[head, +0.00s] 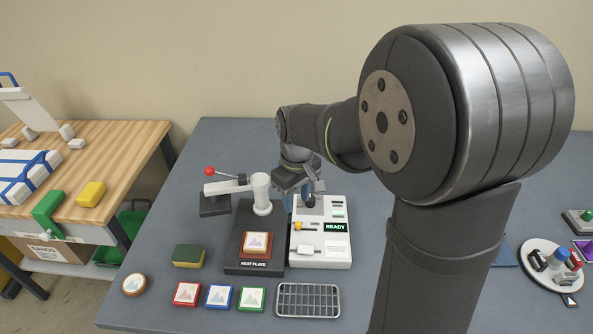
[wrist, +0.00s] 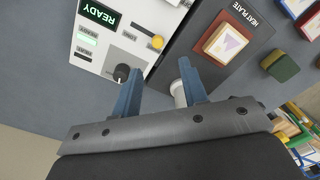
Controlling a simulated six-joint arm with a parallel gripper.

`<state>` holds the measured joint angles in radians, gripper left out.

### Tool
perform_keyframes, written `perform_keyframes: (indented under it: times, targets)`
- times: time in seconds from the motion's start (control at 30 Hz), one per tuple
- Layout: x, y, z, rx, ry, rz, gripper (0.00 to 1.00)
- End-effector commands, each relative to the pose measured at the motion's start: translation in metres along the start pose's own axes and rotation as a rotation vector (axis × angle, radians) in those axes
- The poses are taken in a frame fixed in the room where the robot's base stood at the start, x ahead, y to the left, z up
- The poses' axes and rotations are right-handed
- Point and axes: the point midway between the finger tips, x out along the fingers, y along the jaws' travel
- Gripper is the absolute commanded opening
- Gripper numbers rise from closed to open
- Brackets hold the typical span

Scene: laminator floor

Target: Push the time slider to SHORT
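The white control box (head: 321,252) stands on the grey table with a lit READY display (head: 336,227). A yellow slider knob (head: 298,226) sits at the left end of a slot on it; the yellow knob (wrist: 157,41) also shows in the wrist view. A black dial (wrist: 121,73) is on the panel near my left finger. My gripper (wrist: 160,68) is open and empty, over the back of the box, apart from the yellow knob.
The heat plate (head: 236,245) with a framed picture tile and a white post (head: 261,195) with a red-tipped lever stands close left of the box. A white block (head: 309,249) sits on the box's front part. A wire rack (head: 308,300) and several tiles lie in front.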

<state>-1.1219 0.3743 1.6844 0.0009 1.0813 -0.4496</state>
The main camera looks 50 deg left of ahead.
Motion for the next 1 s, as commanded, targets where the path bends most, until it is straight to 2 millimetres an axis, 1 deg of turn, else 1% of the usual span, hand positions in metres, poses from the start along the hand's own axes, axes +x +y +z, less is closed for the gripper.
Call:
perform_keyframes:
  times: [0.03, 0.2, 0.3, 0.4, 0.6, 1.0]
  targets:
    - [-0.014, 0.0, -0.001, 0.0, 0.005, 0.003, 0.4]
    - [-0.053, 0.0, -0.001, 0.0, 0.004, 0.001, 0.4]
    - [-0.071, 0.0, -0.001, 0.0, 0.003, 0.001, 0.4]
    - [-0.083, 0.0, -0.001, 0.0, 0.002, 0.0, 0.4]
    - [-0.093, -0.001, 0.0, 0.0, 0.0, -0.001, 0.4]
    - [-0.093, -0.001, 0.0, 0.0, 0.0, -0.001, 0.4]
